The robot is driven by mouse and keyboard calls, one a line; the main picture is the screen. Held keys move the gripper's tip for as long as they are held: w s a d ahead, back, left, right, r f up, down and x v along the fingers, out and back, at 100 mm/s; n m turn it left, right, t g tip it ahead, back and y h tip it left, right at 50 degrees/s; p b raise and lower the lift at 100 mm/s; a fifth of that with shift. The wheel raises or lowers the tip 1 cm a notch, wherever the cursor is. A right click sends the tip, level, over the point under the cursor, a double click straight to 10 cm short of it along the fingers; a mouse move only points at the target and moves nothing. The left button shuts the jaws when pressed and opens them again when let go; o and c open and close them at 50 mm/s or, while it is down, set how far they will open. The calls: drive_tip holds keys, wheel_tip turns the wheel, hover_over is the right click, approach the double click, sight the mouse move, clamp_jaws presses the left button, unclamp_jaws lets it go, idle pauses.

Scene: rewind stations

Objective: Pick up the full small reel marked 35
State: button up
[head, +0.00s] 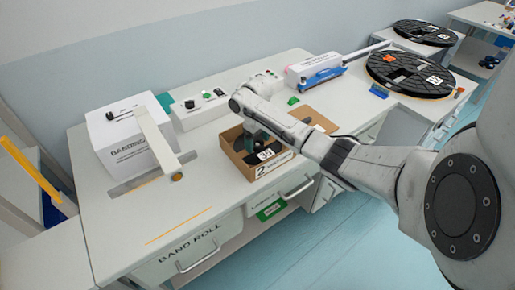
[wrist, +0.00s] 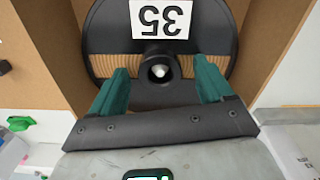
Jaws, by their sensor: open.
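The small reel marked 35 (wrist: 105,40) fills the top of the wrist view. It is black with a white label and brown wound band showing through its slots, and a round hub knob in the middle. In the head view its 35 label (head: 265,154) shows inside a cardboard box (head: 236,168) marked 2. My gripper (wrist: 160,85) is open, with its green fingertips on either side of the hub and over the reel's lower part. I cannot tell whether they touch it. My arm hides part of the box in the head view.
A white box marked BANDROLL (head: 125,150) stands left on the table (head: 200,212). A grey control unit (head: 200,110) is behind the cardboard box. A white and blue device (head: 318,72) and a large black reel (head: 385,70) lie to the right.

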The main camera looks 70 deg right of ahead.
drive_tip(key=shift+c, duration=0.5)
drive_tip(key=c, duration=1.3)
drive_tip(key=shift+r, duration=0.1)
clamp_jaws()
drive_tip(key=shift+r, duration=0.1)
